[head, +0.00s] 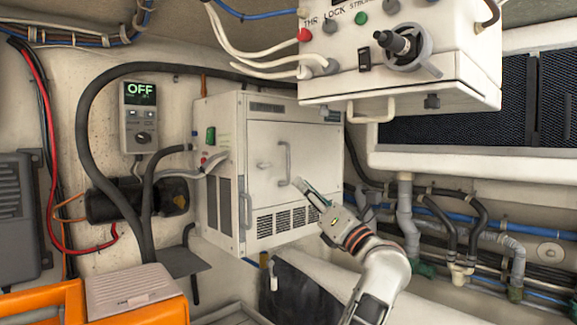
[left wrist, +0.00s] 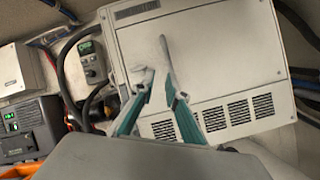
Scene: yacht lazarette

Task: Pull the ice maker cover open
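The ice maker (head: 222,215) is a white box against the wall. Its front cover (head: 265,135) looks closed, flush with the cabinet, and carries a vertical bar handle (head: 288,160). A small latch-like piece (head: 263,165) sits left of the handle. The cover also shows in the left wrist view (left wrist: 220,65), with the handle (left wrist: 166,58) ahead of my fingers. My left gripper (head: 299,184) is just below and right of the handle. In the left wrist view its teal fingers (left wrist: 157,88) are apart, with the right tip overlapping the handle's lower end; contact cannot be told. My right gripper is not in view.
A control box (head: 400,60) with knobs overhangs at upper right. Pipes and hoses (head: 410,215) run along the right wall. A wall controller (head: 139,115) reads OFF. An orange crate (head: 45,305) stands at lower left. The space before the cover's left side looks clear.

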